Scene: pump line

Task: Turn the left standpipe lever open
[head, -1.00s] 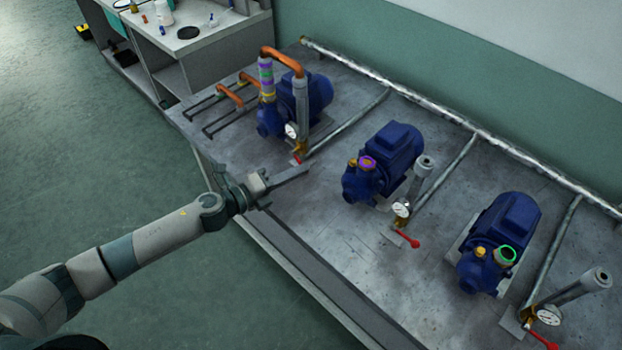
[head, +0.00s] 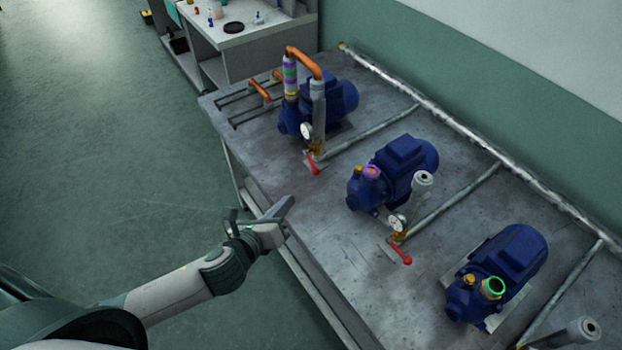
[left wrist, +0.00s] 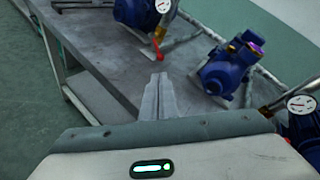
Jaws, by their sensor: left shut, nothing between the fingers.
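The left standpipe (head: 318,112) stands at the far left pump, with an orange pipe bend on its top and a round gauge (head: 307,130) beside it. Its red lever (head: 314,166) sticks out low at its foot, toward the bench's front edge. In the left wrist view the red lever (left wrist: 158,50) hangs beyond my fingertips. My left gripper (head: 288,205) is shut and empty, over the bench's front edge, apart from the lever and nearer to me. Its closed fingers (left wrist: 155,85) show in the left wrist view. My right gripper is not in view.
The middle pump (head: 405,165) and right pump (head: 512,260) stand farther right on the metal bench (head: 300,192). The middle standpipe has its own red lever (head: 402,255). A long pipe (head: 470,135) runs along the back. The bench top before the left lever is clear.

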